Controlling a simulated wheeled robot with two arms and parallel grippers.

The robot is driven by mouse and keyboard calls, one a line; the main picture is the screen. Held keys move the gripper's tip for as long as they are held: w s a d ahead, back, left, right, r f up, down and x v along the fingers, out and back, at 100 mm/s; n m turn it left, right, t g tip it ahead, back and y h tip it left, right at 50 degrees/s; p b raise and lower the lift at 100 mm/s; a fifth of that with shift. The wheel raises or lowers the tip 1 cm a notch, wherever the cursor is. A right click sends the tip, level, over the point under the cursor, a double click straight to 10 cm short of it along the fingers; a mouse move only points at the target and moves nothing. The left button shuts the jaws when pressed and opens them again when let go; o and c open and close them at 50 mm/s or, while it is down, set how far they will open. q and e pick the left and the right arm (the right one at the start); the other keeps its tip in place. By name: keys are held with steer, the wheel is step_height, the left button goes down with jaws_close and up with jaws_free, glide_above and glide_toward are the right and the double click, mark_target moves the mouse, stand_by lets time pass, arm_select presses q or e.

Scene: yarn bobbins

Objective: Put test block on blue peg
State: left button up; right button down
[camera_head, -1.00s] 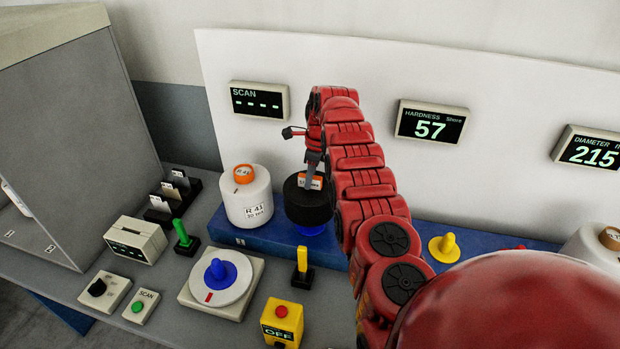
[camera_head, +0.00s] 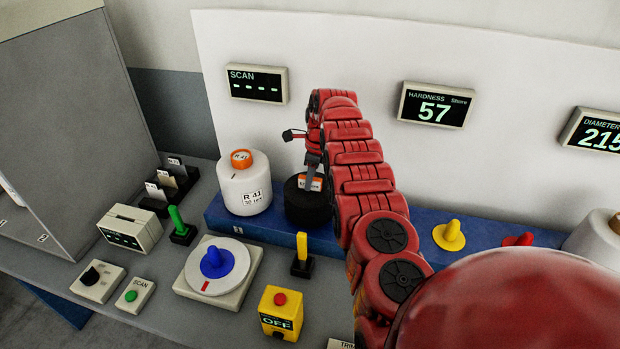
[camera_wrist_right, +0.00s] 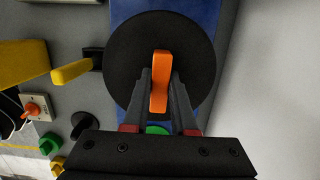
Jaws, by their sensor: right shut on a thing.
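The test block is a black cylinder (camera_head: 308,208) with an orange tab on top. It is upright at the blue shelf, right of the white bobbin. My right gripper (camera_head: 312,184) is above it, with its fingers closed on the orange tab. In the right wrist view the gripper (camera_wrist_right: 160,98) grips that tab at the centre of the black disc (camera_wrist_right: 130,65). The peg under the block is hidden by it, so I cannot tell how fully the block is seated. Another blue peg (camera_head: 214,260) stands on the white turntable. My left gripper is out of view.
A white bobbin (camera_head: 243,190) labelled R 41 stands close left of the block. A yellow post (camera_head: 302,247) and a yellow OFF box (camera_head: 281,312) are in front. Yellow (camera_head: 449,235) and red (camera_head: 518,240) pegs are to the right. The hardness display (camera_head: 435,104) reads 57.

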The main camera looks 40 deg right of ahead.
steer(key=shift+f+b, duration=0.35)
steer(key=shift+f, duration=0.05)
stand_by(0.4)
steer(key=c, duration=0.6)
jaws_free()
steer(key=shift+a+r, duration=0.1)
steer(key=shift+c, duration=0.2)
steer(key=shift+s+r+b, duration=0.15)
steer(key=shift+r+b, duration=0.2)
steer(key=shift+b, duration=0.05)
steer(key=r, duration=0.1)
steer(key=r+b, duration=0.2)
steer(key=r, duration=0.1)
steer(key=shift+s+d+r, duration=0.1)
steer(key=shift+s+d, duration=0.05)
steer(key=shift+d, duration=0.15)
step_height(320, 180, up, 12)
steer(key=s+d+p, duration=0.1)
steer(key=p, duration=0.6)
steer(key=shift+s, duration=0.3)
